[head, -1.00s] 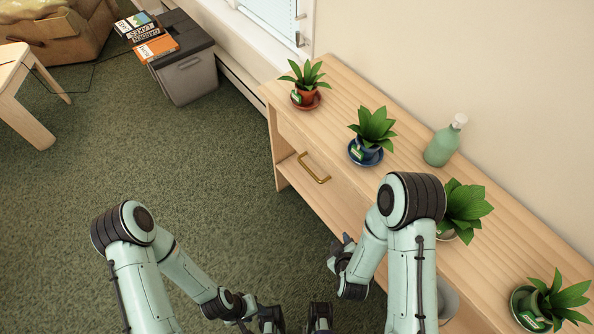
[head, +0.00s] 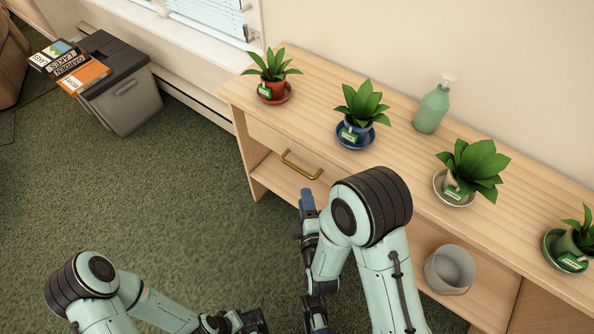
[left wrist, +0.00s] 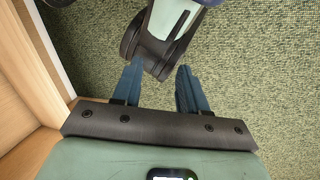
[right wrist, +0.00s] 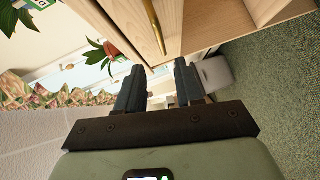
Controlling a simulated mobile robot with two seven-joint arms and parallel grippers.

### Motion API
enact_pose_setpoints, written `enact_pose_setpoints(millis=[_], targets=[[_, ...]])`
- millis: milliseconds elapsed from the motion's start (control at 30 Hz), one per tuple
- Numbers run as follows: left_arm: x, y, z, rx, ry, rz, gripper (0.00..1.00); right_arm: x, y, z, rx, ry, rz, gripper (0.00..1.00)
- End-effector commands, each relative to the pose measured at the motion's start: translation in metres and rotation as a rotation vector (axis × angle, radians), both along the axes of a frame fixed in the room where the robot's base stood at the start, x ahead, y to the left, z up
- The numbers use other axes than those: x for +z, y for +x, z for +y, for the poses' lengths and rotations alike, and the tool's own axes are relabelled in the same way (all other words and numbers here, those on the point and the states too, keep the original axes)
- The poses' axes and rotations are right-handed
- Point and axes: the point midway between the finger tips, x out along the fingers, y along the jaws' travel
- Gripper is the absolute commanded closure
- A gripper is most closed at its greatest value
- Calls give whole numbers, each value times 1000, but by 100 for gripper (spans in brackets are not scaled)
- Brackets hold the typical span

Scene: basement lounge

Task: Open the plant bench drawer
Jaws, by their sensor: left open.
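The plant bench (head: 400,147) is light wood and runs along the wall at the right. Its drawer (head: 262,140) looks closed, with a brass bar handle (head: 301,165) on its front. My right gripper (head: 306,200) is just below and in front of the handle, apart from it. In the right wrist view the right gripper (right wrist: 160,70) is open and empty, with the brass handle (right wrist: 154,22) beyond its fingertips. My left gripper (left wrist: 160,66) is open and empty, low over the carpet beside the bench. In the head view it is mostly cut off at the bottom.
Potted plants on saucers, including an orange pot (head: 272,90) and a blue pot (head: 356,132), and a green bottle (head: 432,108) stand on the benchtop. A grey bucket (head: 449,270) sits below. A grey bin (head: 122,98) with books (head: 84,76) stands at left. Carpet (head: 150,200) is clear.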

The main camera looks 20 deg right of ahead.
Motion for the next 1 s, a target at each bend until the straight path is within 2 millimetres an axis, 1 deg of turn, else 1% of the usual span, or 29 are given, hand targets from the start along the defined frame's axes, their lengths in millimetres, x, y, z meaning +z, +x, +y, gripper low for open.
enact_pose_setpoints(millis=[33,133,167,200,267,400,500,600,700,800,1000], targets=[[-13,9,4,10,11,-22,57,-5,5,-1,-1,4,-3,64],[-27,24,11,27,31,-63,57,-7,13,-2,0,4,-4,64],[-28,29,13,32,35,-75,57,-7,18,-3,-1,4,-2,64],[-26,28,13,32,35,-75,57,-7,28,-4,-3,1,-2,64],[-26,29,14,33,36,-77,57,-7,41,-6,-1,2,-3,64],[-31,35,17,39,44,-94,57,-12,71,-9,-1,2,-2,64],[-34,39,19,44,50,-105,57,-15,89,-11,1,1,-1,64],[-36,43,21,48,55,-114,57,-17,102,-12,1,1,1,64],[-38,45,22,50,57,-121,57,-18,111,-13,1,2,1,64],[-38,47,23,52,59,-124,57,-18,116,-14,1,2,2,64],[-38,47,23,53,60,-126,57,-18,118,-13,2,1,2,64]])
